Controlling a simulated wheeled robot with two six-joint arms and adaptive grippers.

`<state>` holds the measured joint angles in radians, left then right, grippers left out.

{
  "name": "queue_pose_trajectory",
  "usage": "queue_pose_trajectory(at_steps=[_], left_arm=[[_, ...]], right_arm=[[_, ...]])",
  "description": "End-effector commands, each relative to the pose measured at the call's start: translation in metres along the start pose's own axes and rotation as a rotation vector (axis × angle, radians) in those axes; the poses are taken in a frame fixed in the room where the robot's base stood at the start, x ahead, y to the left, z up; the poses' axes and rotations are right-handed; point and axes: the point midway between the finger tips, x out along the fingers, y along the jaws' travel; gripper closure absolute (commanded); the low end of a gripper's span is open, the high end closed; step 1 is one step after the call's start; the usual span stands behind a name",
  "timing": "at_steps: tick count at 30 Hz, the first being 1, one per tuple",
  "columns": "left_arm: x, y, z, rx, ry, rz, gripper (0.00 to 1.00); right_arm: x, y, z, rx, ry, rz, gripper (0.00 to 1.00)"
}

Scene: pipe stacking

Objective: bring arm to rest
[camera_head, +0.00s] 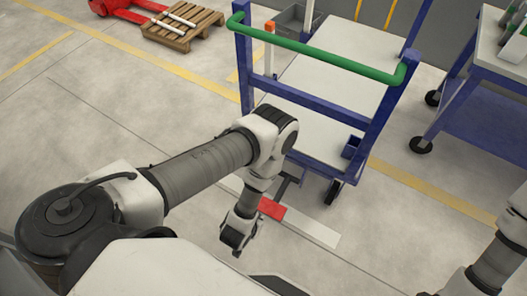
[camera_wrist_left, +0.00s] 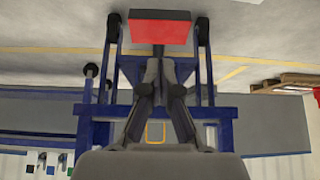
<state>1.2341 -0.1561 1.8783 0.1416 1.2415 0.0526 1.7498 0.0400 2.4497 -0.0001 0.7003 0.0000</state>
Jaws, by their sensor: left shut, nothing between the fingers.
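My left arm reaches out from the left in the head view and bends down at the elbow. Its dark gripper (camera_head: 237,240) hangs low over the floor, in front of the blue cart (camera_head: 246,65). In the left wrist view the gripper's fingers (camera_wrist_left: 158,68) come together at the tips, and I see nothing between them. My right arm shows only partly at the right edge of the head view; its gripper is not clearly visible.
The cart has a green handle (camera_head: 320,50) and caster wheels. A red block (camera_head: 270,208) is low in front of it; it also shows in the wrist view (camera_wrist_left: 160,28). A blue table (camera_head: 480,110) stands right, a wooden pallet (camera_head: 178,40) back left. Floor at left is clear.

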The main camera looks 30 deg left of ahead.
Motion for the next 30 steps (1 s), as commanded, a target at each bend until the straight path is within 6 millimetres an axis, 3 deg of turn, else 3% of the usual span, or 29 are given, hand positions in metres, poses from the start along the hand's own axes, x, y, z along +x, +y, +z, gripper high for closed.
queue_pose_trajectory(at_steps=[17, 20, 23, 26, 28, 30], left_arm=[[-0.007, 0.000, 0.001, 0.000, 0.001, 0.000, 1.00], [-0.008, 0.000, -0.008, -0.001, 0.013, 0.000, 1.00], [-0.012, -0.005, -0.047, -0.008, 0.063, -0.008, 1.00], [-0.033, -0.021, -0.107, -0.025, 0.122, -0.033, 1.00], [-0.065, -0.038, -0.147, -0.041, 0.115, -0.051, 1.00], [-0.108, -0.053, -0.165, -0.058, 0.028, -0.063, 1.00]], right_arm=[[-0.001, 0.000, 0.000, 0.000, 0.000, 0.000, 0.34], [-0.004, 0.000, 0.000, 0.000, 0.000, 0.000, 0.34], [-0.014, 0.000, 0.000, 0.000, 0.000, 0.000, 0.34], [-0.031, 0.000, 0.000, 0.000, 0.000, 0.000, 0.34], [-0.047, 0.000, 0.000, 0.000, 0.000, 0.000, 0.34], [-0.063, 0.000, 0.000, 0.000, 0.000, 0.000, 0.34]])
